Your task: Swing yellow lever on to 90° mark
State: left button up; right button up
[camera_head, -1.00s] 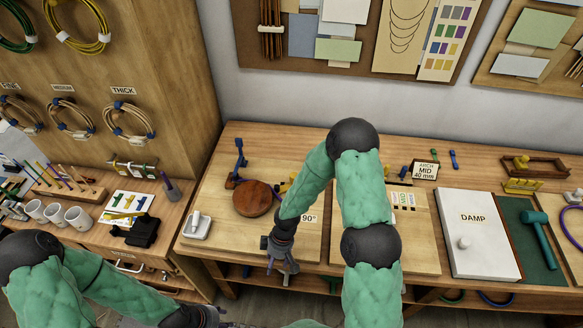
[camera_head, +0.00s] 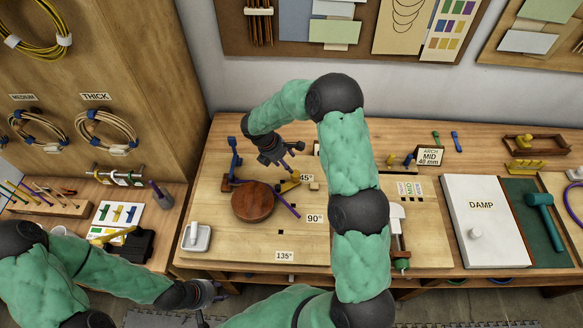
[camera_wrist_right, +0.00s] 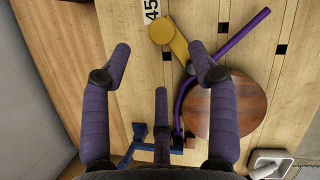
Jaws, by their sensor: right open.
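The yellow lever (camera_head: 289,186) lies beside the round wooden block (camera_head: 253,201), close to the 45° mark (camera_head: 306,178). The 90° mark (camera_head: 315,218) is further toward the front on the board. A purple cane (camera_head: 285,202) runs along the block past the lever, and its end sticks out. My right gripper (camera_head: 288,166) is open above the board just behind the lever. In the right wrist view the lever (camera_wrist_right: 170,35) shows between and beyond the open fingertips (camera_wrist_right: 160,52), with nothing held. My left gripper (camera_head: 207,293) is low at the front; its fingers are unclear.
A blue upright piece (camera_head: 235,160) stands left of the block. My right arm hides part of the board's right side.

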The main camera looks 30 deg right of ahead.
aim_at(295, 173)
jog(key=x, duration=0.9)
jog(key=shift+s+f, duration=0.1)
jog(key=shift+d+f, duration=0.15)
jog(key=shift+f, duration=0.35)
grip_shut()
